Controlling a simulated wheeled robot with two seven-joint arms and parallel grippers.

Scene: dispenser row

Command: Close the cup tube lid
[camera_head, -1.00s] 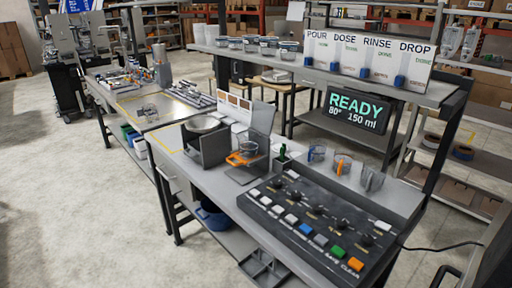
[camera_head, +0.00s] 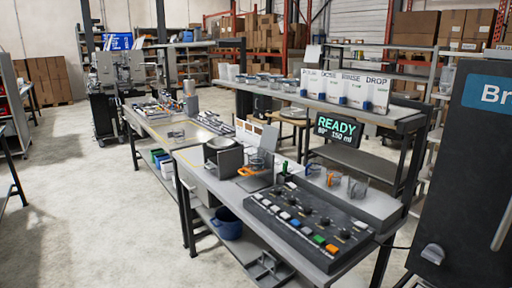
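Neither of my grippers is in view. I cannot pick out with certainty a cup tube or its lid. White upright cylinders (camera_head: 233,72) stand at the left end of the upper shelf. On the same shelf stand white dispensers (camera_head: 332,88) labelled along their tops, the last reading DROP, with blue parts low on their fronts. A tall dark cabinet (camera_head: 465,180) stands at the right, with a blue sign starting "Br", cut off by the picture edge, and a grey knob low on its front.
A workbench (camera_head: 215,185) holds a black button panel (camera_head: 308,222), a grey box-like device (camera_head: 222,156) and several clear cups (camera_head: 333,178). A READY display (camera_head: 338,129) hangs under the shelf. A blue bucket (camera_head: 228,224) sits below. Open concrete floor (camera_head: 90,220) lies at the left.

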